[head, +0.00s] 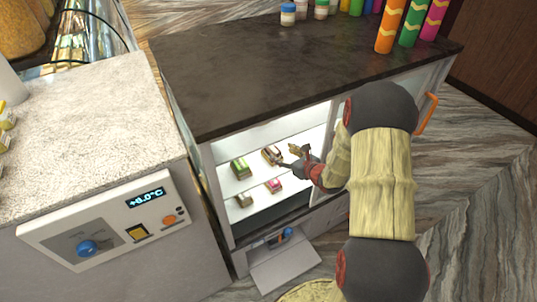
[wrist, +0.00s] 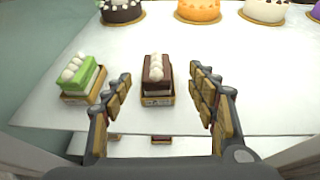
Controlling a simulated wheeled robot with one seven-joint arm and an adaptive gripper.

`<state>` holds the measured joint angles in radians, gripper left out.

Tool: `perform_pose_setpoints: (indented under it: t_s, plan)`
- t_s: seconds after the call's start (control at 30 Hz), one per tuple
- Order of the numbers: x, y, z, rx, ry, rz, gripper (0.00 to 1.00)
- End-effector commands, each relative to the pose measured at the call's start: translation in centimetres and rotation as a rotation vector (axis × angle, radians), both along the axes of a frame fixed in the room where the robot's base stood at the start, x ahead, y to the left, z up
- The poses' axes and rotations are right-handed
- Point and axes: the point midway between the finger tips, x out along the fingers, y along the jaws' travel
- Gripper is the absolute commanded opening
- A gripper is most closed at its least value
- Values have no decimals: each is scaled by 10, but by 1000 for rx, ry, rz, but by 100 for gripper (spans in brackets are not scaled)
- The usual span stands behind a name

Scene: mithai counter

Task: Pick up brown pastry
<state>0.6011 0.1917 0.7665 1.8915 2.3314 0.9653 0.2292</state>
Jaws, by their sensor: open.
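The brown pastry (wrist: 157,78) is a small chocolate-brown slice with a white cream line on top, sitting in a gold tray on the white shelf. It also shows in the head view (head: 271,155), inside the lit cabinet. My gripper (wrist: 161,88) is open, with one finger to the left and one to the right of the pastry in the wrist view. The pastry appears ahead of and between the fingertips, with no contact visible. In the head view my gripper (head: 293,160) reaches into the cabinet just right of the pastry.
A green pastry (wrist: 83,78) stands close left of the brown one, near my left finger. Round cakes (wrist: 198,9) line the back of the shelf. A lower shelf holds a pink pastry (head: 273,185) and a pale pastry (head: 244,200). The dark countertop (head: 270,70) is above.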

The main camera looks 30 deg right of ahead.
Motion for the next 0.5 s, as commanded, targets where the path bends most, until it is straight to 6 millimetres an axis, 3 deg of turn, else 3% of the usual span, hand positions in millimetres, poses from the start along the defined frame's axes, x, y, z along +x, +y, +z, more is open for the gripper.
perform_pose_setpoints:
  t_s: [0.5]
  plan:
    - [50,12,-28,-1,0,7,58]
